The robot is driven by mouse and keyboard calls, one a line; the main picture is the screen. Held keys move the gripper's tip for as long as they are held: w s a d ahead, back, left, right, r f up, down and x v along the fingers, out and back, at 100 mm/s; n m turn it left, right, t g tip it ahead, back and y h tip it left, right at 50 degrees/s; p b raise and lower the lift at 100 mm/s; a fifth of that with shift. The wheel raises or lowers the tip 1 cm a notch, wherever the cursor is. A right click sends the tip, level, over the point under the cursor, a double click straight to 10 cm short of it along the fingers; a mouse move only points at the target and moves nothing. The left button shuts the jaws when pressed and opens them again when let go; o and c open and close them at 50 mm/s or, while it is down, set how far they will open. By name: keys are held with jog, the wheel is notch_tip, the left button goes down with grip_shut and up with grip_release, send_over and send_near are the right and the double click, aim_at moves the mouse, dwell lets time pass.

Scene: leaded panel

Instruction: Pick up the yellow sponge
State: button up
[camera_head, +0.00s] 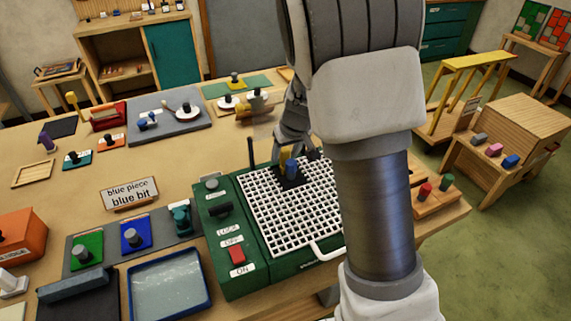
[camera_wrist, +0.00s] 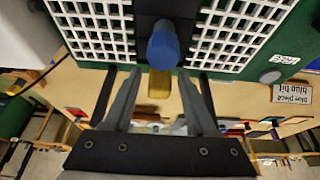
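The yellow sponge (camera_head: 285,155) is a small upright yellow piece at the back of the grinder's white grid, just behind a blue bit (camera_head: 291,170). In the wrist view the sponge (camera_wrist: 159,84) shows partly behind the blue bit (camera_wrist: 163,46). My gripper (camera_head: 294,143) is above and close to the sponge in the head view. In the wrist view my gripper (camera_wrist: 159,76) is open, with the sponge seen between its two fingers. I cannot tell whether a finger touches it. Its lower part is hidden.
The green grinder (camera_head: 228,275) with its white grid (camera_head: 270,215) stands at the table's right front. A thin dark post (camera_head: 251,155) rises at its back left. A blue-rimmed water tray (camera_head: 168,285) lies left of it. Bare table shows around the blue-piece sign (camera_head: 130,193).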

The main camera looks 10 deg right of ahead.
grip_shut()
jog(key=shift+r, duration=0.1)
notch_tip(320, 180, up, 18)
jog(key=p, duration=0.1)
dwell(0.7)
jog(key=shift+c, duration=2.2)
grip_release()
grip_shut()
